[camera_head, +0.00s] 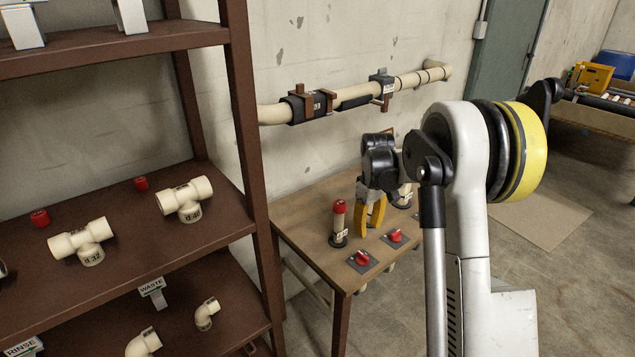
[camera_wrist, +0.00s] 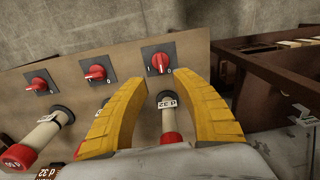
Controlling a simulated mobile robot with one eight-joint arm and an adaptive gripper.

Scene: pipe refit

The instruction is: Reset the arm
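My gripper (camera_head: 370,214) points down over the wooden table, just right of an upright cream pipe stub with a red cap (camera_head: 340,218). In the wrist view, my two yellow fingers (camera_wrist: 167,84) are spread apart. A labelled stub (camera_wrist: 168,117) with a black collar and red cap shows between them, with gaps on both sides; I see no contact. Another red-capped stub (camera_wrist: 42,140) stands at left in the wrist view. A stub (camera_head: 404,196) behind my gripper is partly hidden in the head view.
Red rotary switches (camera_head: 363,258) line the table's near edge (camera_head: 345,290). A brown shelf (camera_head: 190,253) holds pipe tees (camera_head: 184,199), elbows (camera_head: 206,314) and red caps (camera_head: 141,183). A cream pipe (camera_head: 355,93) with black clamps runs along the wall. Open floor (camera_head: 540,215) lies right.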

